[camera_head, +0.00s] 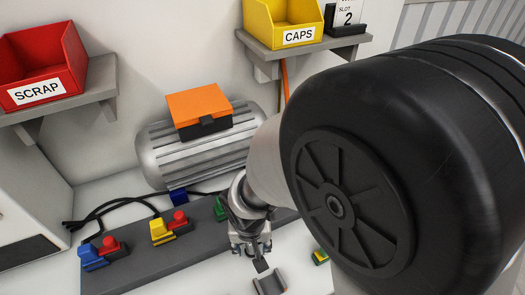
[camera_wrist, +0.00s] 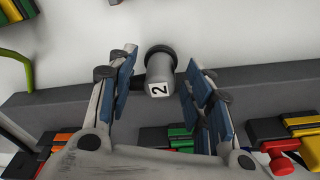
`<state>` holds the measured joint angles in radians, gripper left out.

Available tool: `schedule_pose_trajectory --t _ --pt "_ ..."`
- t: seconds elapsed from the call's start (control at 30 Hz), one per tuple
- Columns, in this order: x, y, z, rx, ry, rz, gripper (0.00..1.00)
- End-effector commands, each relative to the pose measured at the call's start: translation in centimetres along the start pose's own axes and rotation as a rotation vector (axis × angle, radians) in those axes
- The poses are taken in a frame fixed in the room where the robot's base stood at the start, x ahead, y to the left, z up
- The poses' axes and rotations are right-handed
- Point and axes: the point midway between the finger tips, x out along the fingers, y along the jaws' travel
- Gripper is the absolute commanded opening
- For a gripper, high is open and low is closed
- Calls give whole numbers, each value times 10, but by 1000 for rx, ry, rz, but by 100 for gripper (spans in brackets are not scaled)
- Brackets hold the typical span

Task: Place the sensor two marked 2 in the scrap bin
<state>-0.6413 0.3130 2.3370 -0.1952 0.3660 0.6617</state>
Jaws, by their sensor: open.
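The sensor marked 2 (camera_wrist: 163,68) is a grey cylinder with a dark round end and a white "2" label, seen in the wrist view. It lies between the two blue-padded fingers of my gripper (camera_wrist: 160,88), which are open with a visible gap on each side. In the head view my gripper (camera_head: 252,246) is low over the front of the bench, and I cannot clearly make out the sensor there. The red scrap bin (camera_head: 40,94), labelled SCRAP, sits on a shelf at the upper left.
A grey rail (camera_head: 140,268) carries coloured connectors with red and yellow parts. A ribbed motor (camera_head: 190,158) with an orange-topped box (camera_head: 200,105) stands behind it. A yellow CAPS bin (camera_head: 270,38) is on another shelf. My arm hides much of the right side.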

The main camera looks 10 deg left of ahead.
Motion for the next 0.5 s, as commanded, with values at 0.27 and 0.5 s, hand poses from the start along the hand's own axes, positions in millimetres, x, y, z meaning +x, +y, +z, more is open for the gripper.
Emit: schedule_pose_trajectory --t 0.27,0.5 --pt "3 0 -1 1 1 -1 44" --pt "3 0 -1 0 1 -1 28"
